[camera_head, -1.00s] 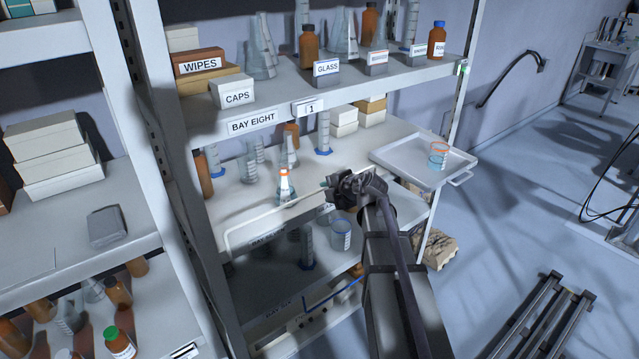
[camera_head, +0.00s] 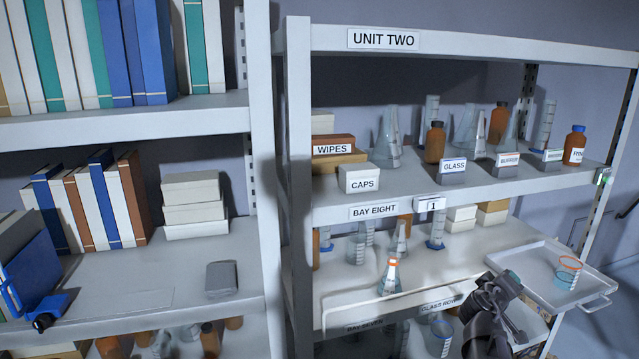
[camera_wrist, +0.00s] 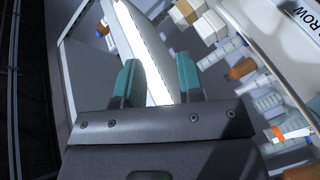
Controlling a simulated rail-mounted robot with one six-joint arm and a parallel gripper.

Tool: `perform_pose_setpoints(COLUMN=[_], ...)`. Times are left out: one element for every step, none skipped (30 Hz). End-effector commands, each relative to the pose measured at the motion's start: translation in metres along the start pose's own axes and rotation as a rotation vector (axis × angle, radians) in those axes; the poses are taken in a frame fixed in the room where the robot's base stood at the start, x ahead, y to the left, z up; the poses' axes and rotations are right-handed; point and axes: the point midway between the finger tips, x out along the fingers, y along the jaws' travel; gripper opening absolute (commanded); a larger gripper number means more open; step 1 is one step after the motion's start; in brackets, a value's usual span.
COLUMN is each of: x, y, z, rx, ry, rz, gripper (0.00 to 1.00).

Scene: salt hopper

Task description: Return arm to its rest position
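My gripper (camera_head: 508,283) shows at the lower right of the head view, in front of the shelf rack and just left of the pull-out tray (camera_head: 535,262). In the wrist view my gripper (camera_wrist: 158,75) has two teal fingers standing apart with nothing held between them. A white shelf edge and shelf goods show beyond the fingers. My arm enters the head view from the bottom edge, and most of it is out of frame.
A beaker with an orange rim (camera_head: 568,272) stands on the tray. A flask with an orange neck (camera_head: 388,277) stands near the front of the bay shelf (camera_head: 350,298). Glassware and brown bottles fill the shelf above. A second rack (camera_head: 150,275) stands left.

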Motion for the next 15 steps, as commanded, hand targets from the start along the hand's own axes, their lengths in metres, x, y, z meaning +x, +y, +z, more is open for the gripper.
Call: perform_pose_setpoints(x=[-0.023, -0.04, -0.066, -0.087, -0.11, -0.141, -0.165, -0.188, -0.215, -0.233, -0.249, -0.265, -0.275, -0.28, -0.284], y=[-0.024, -0.045, -0.073, -0.093, -0.112, -0.134, -0.148, -0.159, -0.172, -0.179, -0.186, -0.193, -0.198, -0.201, -0.203], z=[0.027, 0.042, 0.055, 0.062, 0.066, 0.068, 0.067, 0.065, 0.061, 0.057, 0.053, 0.046, 0.041, 0.038, 0.034], rx=[0.104, 0.159, 0.21, 0.233, 0.249, 0.257, 0.256, 0.252, 0.242, 0.236, 0.232, 0.227, 0.215, 0.198, 0.185], ry=[-0.185, -0.306, -0.444, -0.532, -0.61, -0.696, -0.748, -0.791, -0.83, -0.849, -0.857, -0.847, -0.832, -0.821, -0.811], rz=[-0.097, -0.183, -0.309, -0.407, -0.509, -0.644, -0.741, -0.831, -0.94, -1.009, -1.065, -1.119, -1.137, -1.141, -1.145], gripper=[0.35, 0.35, 0.35, 0.35, 0.35, 0.35, 0.35, 0.35, 0.35, 0.35, 0.35, 0.35, 0.35, 0.35, 0.35])
